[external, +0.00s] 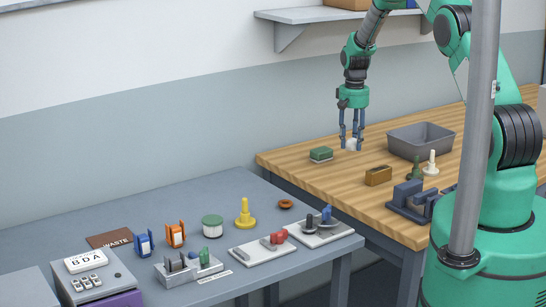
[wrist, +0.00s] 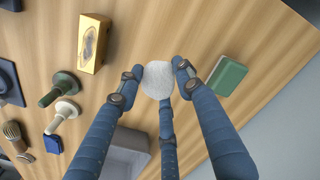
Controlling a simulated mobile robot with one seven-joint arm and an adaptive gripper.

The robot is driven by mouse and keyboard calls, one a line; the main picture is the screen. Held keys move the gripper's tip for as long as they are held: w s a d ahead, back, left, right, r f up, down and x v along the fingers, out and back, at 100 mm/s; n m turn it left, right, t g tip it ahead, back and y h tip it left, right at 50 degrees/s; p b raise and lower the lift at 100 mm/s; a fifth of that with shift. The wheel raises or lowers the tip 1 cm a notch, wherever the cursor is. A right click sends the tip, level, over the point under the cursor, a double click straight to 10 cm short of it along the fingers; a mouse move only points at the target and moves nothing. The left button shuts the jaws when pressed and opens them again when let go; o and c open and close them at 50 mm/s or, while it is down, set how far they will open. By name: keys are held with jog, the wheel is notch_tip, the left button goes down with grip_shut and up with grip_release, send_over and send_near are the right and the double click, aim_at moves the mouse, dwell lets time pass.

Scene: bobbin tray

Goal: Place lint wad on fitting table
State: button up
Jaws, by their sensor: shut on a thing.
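The lint wad, a white fluffy lump (external: 350,145), is between the fingers of my gripper (external: 352,137) over the wooden table (external: 290,163). In the wrist view the wad (wrist: 158,82) sits between the fingertips of my gripper (wrist: 158,78), which is shut on it. The fingers point down. I cannot tell whether the wad touches the wood or hangs just above it. A grey table (external: 215,190) stands at the left front; neither table carries a readable name telling which is the fitting table.
Near the wad are a green-topped block (external: 321,154), a brown box (external: 378,175) and a grey bin (external: 420,138). Spool-like pieces (external: 431,163) stand to the right. The grey table holds a WASTE mat (external: 110,238), a yellow spindle (external: 245,214) and several fixtures; its back part is clear.

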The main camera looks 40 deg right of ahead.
jog(key=shift+n, duration=0.4)
jog(key=a+f, duration=0.1)
jog(key=a, duration=0.4)
jog(key=a+f+b, duration=0.1)
jog(key=a, duration=0.5)
jog(key=a+f+b, duration=0.1)
jog(key=a, duration=0.5)
jog(key=shift+s+f, duration=0.1)
jog(key=shift+f, duration=0.1)
jog(key=shift+n, duration=0.3)
jog(key=s+a+b, duration=0.1)
jog(key=a, duration=0.3)
jog(key=s+a+f, duration=0.1)
jog(key=a, duration=0.4)
jog(key=s+a+f+b, duration=0.1)
jog(key=a, duration=0.4)
jog(key=shift+f+b, duration=0.2)
jog(key=shift+b, duration=0.1)
send_over(252, 190)
jog(key=shift+f, duration=0.8)
jog(key=shift+f, duration=0.1)
jog(key=shift+f+p, duration=0.35)
jog(key=shift+f, duration=1.25)
jog(key=shift+f, duration=0.15)
